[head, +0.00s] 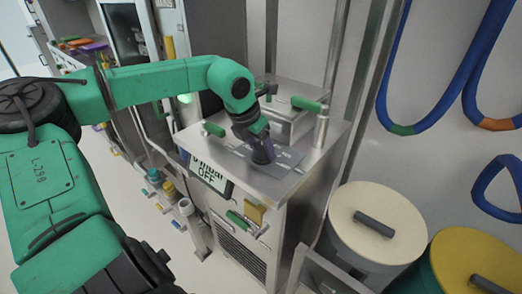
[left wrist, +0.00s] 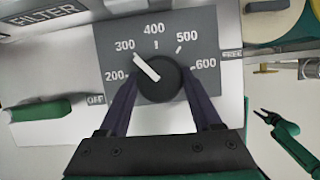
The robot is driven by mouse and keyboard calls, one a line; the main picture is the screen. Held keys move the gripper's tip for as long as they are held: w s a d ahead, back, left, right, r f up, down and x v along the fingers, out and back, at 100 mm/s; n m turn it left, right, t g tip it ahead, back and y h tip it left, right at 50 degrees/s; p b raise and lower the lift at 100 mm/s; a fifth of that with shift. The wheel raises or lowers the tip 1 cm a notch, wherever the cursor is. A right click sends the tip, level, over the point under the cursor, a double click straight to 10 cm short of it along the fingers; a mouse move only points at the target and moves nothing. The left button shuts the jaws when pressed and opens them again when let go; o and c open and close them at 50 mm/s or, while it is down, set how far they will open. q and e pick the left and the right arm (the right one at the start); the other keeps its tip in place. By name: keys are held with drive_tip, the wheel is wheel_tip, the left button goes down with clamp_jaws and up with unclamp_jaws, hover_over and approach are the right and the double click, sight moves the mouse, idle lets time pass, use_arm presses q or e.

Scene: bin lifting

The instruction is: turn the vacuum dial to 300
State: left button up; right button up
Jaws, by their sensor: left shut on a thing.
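The round black vacuum dial (left wrist: 160,82) sits on a dark scale plate (left wrist: 190,30) marked 200 to 600. Its white pointer (left wrist: 146,66) points up and left, at the 300 mark. My left gripper (head: 262,154) is over the top of the steel cabinet, and its arm hides the dial in the head view. In the left wrist view its two dark fingers (left wrist: 160,95) are shut on the dial, one on each side. My right gripper (left wrist: 265,116) shows small at the right edge of the left wrist view, away from the dial; its jaw opening is unclear.
Green-handled levers (head: 213,129) (head: 307,104) stand on the cabinet top. Lidded bins, one cream (head: 350,215) and one yellow (head: 460,260), stand at the right.

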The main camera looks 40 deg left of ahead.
idle(0.3)
use_arm(q)
drive_tip(key=o, duration=1.4)
drive_tip(key=shift+r, duration=0.1)
drive_tip(key=v, duration=1.4)
drive_tip(key=shift+s+r, duration=0.15)
drive_tip(key=shift+s, duration=0.05)
